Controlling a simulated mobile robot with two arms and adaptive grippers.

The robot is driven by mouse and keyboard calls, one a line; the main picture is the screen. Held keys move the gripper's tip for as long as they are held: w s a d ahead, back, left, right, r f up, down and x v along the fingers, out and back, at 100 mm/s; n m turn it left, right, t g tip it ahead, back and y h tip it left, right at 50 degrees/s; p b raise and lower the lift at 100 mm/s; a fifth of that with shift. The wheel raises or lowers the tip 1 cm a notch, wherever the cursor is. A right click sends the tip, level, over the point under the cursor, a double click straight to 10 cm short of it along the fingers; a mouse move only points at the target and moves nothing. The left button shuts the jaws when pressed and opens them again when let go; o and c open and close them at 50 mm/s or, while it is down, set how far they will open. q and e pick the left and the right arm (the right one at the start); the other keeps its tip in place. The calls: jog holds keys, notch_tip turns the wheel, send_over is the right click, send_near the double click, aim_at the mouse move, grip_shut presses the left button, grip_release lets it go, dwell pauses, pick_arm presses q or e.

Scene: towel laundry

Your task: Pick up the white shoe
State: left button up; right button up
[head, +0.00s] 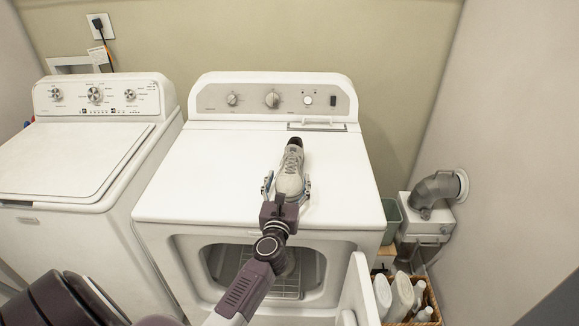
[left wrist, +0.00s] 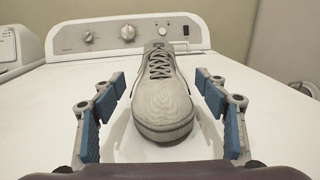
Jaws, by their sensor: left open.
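A white shoe (head: 290,172), greyish with laces, sits upright on top of the dryer (head: 230,160), its toe pointing toward me. It also fills the middle of the left wrist view (left wrist: 161,95). My left gripper (head: 287,188) is open, with one finger on each side of the shoe's toe. In the left wrist view the blue-padded fingers (left wrist: 162,118) stand apart from the shoe, with a gap on both sides. The heel end is toward the dryer's control panel. My right gripper is not in view.
A washer (head: 75,150) stands to the left. The dryer door (head: 358,290) hangs open below the dryer top. A basket with white bottles (head: 402,294) and a grey vent pipe (head: 434,192) are at the right. The dryer top around the shoe is clear.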

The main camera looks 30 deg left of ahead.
aim_at(291, 165)
pick_arm(q)
jog(key=x, duration=0.6)
jog(key=shift+w+a, duration=0.1)
jog(key=shift+w, duration=0.15)
jog(key=shift+c, duration=0.5)
jog(key=c, duration=1.5)
jog(key=shift+r, duration=0.1)
jog(key=shift+c, duration=0.5)
jog(key=shift+r, duration=0.1)
